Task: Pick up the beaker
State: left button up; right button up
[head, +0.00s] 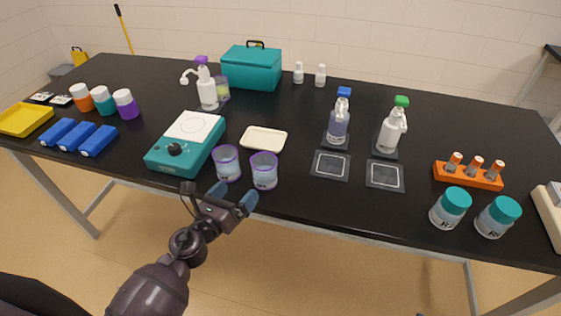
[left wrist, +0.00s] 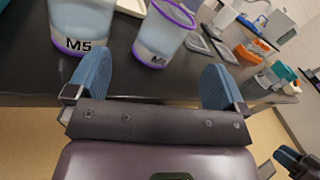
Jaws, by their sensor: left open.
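Two clear beakers with purple rims and pale blue contents stand side by side near the table's front edge, the left beaker (head: 227,164) beside the teal hotplate and the right beaker (head: 264,171) just right of it. In the left wrist view, a beaker marked M5 (left wrist: 80,25) is at the upper left and another beaker (left wrist: 162,35) is right of it. My left gripper (head: 234,197) is open and empty at the front edge, just in front of the beakers, apart from both.
A teal hotplate (head: 187,145) stands left of the beakers, and a cream tray (head: 264,139) lies behind them. Two square black pads (head: 331,165) lie to the right. An orange rack (head: 468,176) and teal-lidded jars (head: 450,207) stand further right.

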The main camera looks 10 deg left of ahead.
aim_at(257, 176)
pick_arm(q)
jog(key=w+d+m, duration=0.1)
jog(key=m, duration=0.1)
jog(key=w+d+m, duration=0.1)
jog(key=w+m, duration=0.1)
jog(key=shift+w+h+p, duration=0.2)
jog(key=shift+h+p, duration=0.1)
jog(key=shift+h, duration=0.1)
jog(key=shift+f+x, duration=0.25)
jog(key=shift+x, duration=0.95)
jog(key=x, duration=0.4)
jog(key=shift+d+f, duration=0.1)
jog(key=shift+f, duration=0.25)
jog(key=shift+w, duration=0.2)
jog(key=shift+c, duration=0.2)
jog(key=c, duration=1)
jog(key=shift+c, duration=0.2)
jog(key=shift+r, duration=0.15)
pick_arm(e)
jog(key=shift+w+r, duration=0.2)
jog(key=shift+r, duration=0.35)
pick_arm(q)
jog(key=shift+r, duration=0.1)
pick_arm(e)
jog(key=shift+r, duration=0.1)
